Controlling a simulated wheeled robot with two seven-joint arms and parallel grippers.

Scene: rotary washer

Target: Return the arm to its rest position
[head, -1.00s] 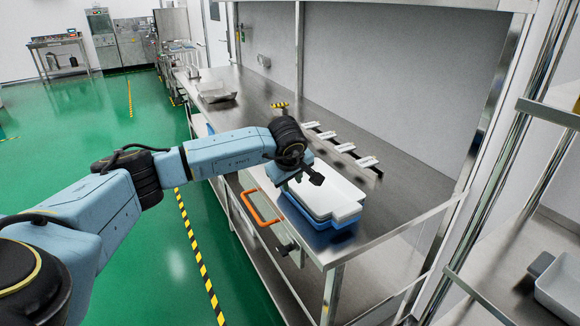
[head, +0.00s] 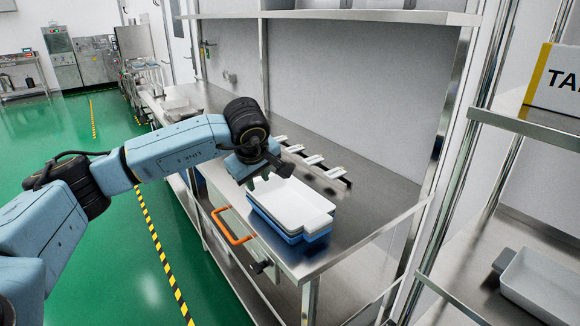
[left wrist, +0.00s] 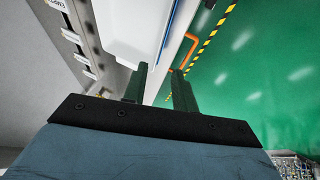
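My left arm reaches in from the left in the head view. The white tray (left wrist: 128,30) shows beyond the fingers there. The gripper looks apart from the tray. My right gripper is not in view.
The trays stand on a steel bench (head: 370,210) below a grey wall panel. An orange handle (head: 232,228) sticks out from the bench front. Several small white pieces (head: 315,160) lie behind the trays. A shelf rack (head: 520,125) stands at right. Green floor is open at left.

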